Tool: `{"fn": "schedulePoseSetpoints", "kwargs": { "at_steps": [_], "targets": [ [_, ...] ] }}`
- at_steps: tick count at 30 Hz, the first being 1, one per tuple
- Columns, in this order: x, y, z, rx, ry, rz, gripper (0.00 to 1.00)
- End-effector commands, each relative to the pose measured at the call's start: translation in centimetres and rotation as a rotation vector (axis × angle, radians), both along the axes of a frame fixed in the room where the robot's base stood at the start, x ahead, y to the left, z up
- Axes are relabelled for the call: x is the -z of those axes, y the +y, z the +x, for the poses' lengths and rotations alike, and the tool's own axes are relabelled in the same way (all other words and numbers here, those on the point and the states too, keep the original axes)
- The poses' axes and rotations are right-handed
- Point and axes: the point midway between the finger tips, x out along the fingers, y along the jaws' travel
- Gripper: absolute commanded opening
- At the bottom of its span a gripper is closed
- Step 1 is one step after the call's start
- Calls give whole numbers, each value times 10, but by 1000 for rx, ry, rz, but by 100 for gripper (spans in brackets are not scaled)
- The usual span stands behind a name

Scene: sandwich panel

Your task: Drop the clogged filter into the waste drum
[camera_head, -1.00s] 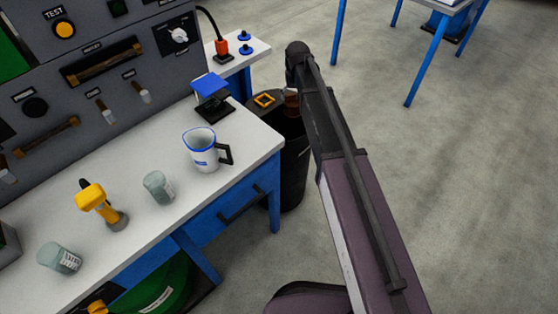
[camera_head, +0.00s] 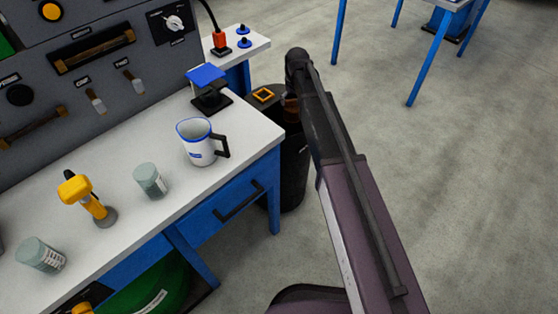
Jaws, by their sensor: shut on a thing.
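A dark drum (camera_head: 293,178) stands on the floor at the right end of the workbench. Its top carries a square orange-rimmed opening (camera_head: 263,95). My arm runs up from the bottom right and passes in front of the drum's right side. A small brown thing (camera_head: 291,108) shows over the drum's right part, against the left edge of my arm. It is partly hidden, and I cannot tell whether it is the clogged filter. My gripper is hidden behind my arm, so its fingers do not show.
The white bench top holds a white and blue jug (camera_head: 196,146), a blue-topped stand (camera_head: 208,92), two grey-green jars (camera_head: 150,181) and a yellow tool (camera_head: 76,190). A grey panel (camera_head: 80,88) stands behind. A green bin (camera_head: 150,290) is below.

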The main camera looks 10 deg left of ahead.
Motion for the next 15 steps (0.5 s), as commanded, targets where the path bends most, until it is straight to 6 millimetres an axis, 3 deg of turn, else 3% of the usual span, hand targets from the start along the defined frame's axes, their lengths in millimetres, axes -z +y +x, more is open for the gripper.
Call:
{"fn": "schedulePoseSetpoints", "kwargs": {
  "at_steps": [11,12,15],
  "targets": [
    [2,0,0,0,0,0,40],
    [2,0,0,0,0,0,96],
    [2,0,0,0,0,0,100]
  ]
}}
